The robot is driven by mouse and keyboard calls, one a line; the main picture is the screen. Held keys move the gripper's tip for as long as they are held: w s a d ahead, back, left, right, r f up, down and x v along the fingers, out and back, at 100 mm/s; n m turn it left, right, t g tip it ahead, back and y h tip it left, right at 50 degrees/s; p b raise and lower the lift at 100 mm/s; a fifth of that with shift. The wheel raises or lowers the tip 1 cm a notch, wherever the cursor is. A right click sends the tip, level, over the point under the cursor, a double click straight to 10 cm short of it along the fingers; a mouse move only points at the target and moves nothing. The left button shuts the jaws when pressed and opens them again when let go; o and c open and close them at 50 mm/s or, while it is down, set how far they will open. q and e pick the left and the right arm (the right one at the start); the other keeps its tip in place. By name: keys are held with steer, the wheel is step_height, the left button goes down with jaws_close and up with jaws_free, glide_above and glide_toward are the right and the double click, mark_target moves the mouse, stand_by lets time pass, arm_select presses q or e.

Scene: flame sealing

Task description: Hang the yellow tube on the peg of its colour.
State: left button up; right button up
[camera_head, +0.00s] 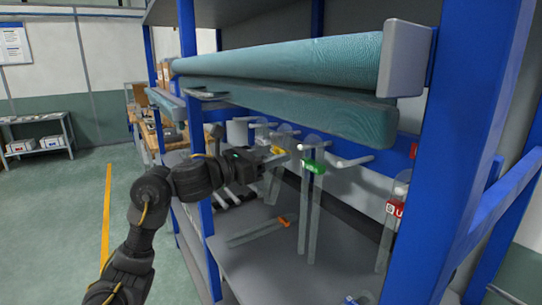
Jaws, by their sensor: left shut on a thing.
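The yellow-banded clear tube (274,187) hangs down from my left gripper (281,159), which is shut on it near its yellow band (278,150). The gripper is beside a row of white pegs under the teal rollers. One peg (352,162) sticks out to the right of the green-banded tube. I cannot tell the peg colours clearly, nor whether the yellow tube touches a peg. My right gripper is not in view.
A green-banded tube (311,205) hangs just right of the gripper, and a red-banded tube (388,235) further right. An orange-banded tube (255,233) lies on the grey shelf (250,265). Teal rollers (290,65) are overhead; a blue post (455,150) stands right.

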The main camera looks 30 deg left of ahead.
arm_select(q)
steer(key=o, duration=1.5)
steer(key=shift+s, duration=0.1)
steer(key=shift+b+v, duration=0.45)
steer(key=shift+v, duration=1.5)
steer(key=shift+b+v, duration=0.9)
steer(key=shift+v, duration=1.6)
steer(key=shift+a+r, duration=0.1)
steer(key=shift+r, duration=0.05)
